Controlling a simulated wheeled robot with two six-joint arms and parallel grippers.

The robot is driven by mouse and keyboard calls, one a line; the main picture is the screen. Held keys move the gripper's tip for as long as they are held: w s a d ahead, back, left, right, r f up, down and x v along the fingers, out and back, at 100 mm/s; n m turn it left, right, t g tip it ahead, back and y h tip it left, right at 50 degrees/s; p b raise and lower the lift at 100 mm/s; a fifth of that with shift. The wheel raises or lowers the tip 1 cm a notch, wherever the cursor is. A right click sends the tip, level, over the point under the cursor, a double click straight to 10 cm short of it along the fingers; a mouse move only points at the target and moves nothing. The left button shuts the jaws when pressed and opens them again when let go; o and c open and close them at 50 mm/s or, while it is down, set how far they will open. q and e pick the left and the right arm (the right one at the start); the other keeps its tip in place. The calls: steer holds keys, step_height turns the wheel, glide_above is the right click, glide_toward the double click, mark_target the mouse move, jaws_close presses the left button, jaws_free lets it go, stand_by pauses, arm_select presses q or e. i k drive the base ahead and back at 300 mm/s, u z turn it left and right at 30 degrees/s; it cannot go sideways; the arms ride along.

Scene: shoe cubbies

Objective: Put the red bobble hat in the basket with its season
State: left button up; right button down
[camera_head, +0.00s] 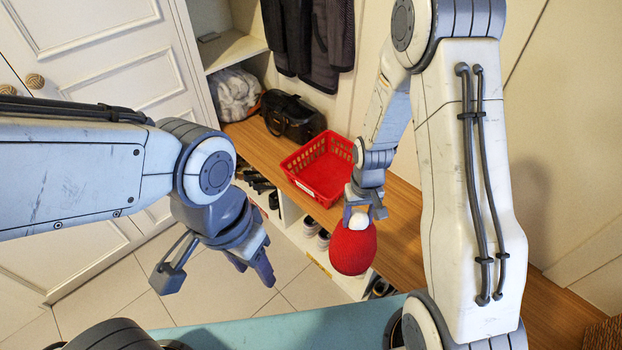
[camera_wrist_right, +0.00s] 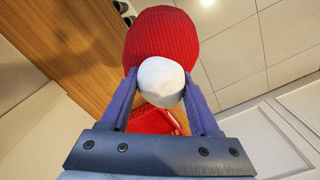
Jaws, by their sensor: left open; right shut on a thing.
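The red bobble hat (camera_head: 353,248), with a white bobble, hangs from my right gripper (camera_head: 365,212). In the right wrist view my right gripper (camera_wrist_right: 160,90) is shut on the white bobble (camera_wrist_right: 160,82), with the red knit body (camera_wrist_right: 162,38) beyond it. The hat is in the air in front of the wooden bench. A red basket (camera_head: 322,168) stands on the bench, behind and to the left of the hat; it is partly visible past the gripper in the wrist view. A label on its front is too small to read. My left gripper (camera_head: 215,270) is open and empty over the tiled floor.
A black bag (camera_head: 292,118) sits on the wooden bench (camera_head: 402,232) behind the basket. Dark coats (camera_head: 310,40) hang above. Shoes (camera_head: 318,236) stand in cubbies below the bench. White cabinet doors (camera_head: 90,60) are at left. The bench right of the basket looks clear.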

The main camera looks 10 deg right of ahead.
mark_target(329, 179)
steer(key=u, duration=0.85)
steer(key=i, duration=1.75)
steer(key=z, duration=1)
